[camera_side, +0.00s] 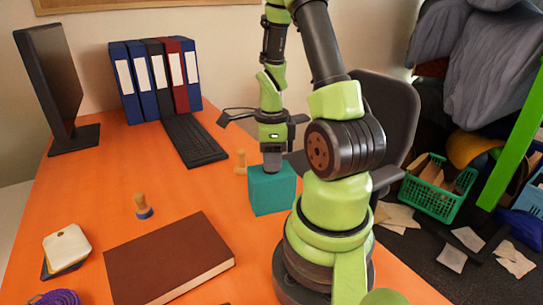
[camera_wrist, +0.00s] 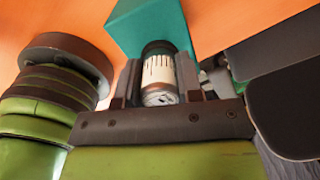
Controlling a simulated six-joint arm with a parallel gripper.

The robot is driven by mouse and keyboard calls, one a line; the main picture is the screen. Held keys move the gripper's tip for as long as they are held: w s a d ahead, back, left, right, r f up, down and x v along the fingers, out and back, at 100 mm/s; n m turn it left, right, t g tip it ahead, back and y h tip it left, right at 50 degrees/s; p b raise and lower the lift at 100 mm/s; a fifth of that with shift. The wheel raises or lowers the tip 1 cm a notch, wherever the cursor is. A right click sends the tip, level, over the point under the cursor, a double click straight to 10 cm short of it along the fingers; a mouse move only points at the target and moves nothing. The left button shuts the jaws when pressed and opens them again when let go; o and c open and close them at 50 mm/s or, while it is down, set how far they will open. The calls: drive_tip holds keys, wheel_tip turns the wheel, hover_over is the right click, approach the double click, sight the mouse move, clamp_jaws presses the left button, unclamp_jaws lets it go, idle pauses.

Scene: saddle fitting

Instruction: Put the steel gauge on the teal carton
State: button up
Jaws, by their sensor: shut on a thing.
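The teal carton (camera_side: 272,194) stands on the orange desk beside my arm's base. My gripper (camera_side: 273,164) points down right over its top. In the wrist view my gripper (camera_wrist: 160,88) is shut on the steel gauge (camera_wrist: 158,70), a short cylinder with a pale marked band, held between the two fingers. The teal carton (camera_wrist: 135,22) lies just beyond the gauge's far end there. In the side view the gauge is mostly hidden by the fingers. I cannot tell whether it touches the carton's top.
A wooden stamp (camera_side: 240,162) stands just behind the carton, and another stamp (camera_side: 143,206) stands to the left. A brown book (camera_side: 170,258) lies in front. A keyboard (camera_side: 194,139), binders (camera_side: 155,80) and a monitor (camera_side: 50,80) are at the back.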

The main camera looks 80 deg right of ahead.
drive_tip(key=o, duration=1.1)
drive_tip(key=shift+c, duration=0.2)
wheel_tip(320, 180, up, 11)
drive_tip(key=shift+r, duration=0.1)
drive_tip(key=a+r+n+t+y, duration=0.1)
drive_tip(key=a+r+n+t, duration=0.2)
drive_tip(key=a+n, duration=0.7)
drive_tip(key=a+r+n+t+y, duration=0.1)
drive_tip(key=a+r+n+t, duration=0.3)
drive_tip(key=a+n, duration=0.6)
drive_tip(key=w+r+n, duration=0.1)
drive_tip(key=r+n, duration=0.1)
drive_tip(key=n, duration=0.6)
drive_tip(key=shift+a, duration=0.25)
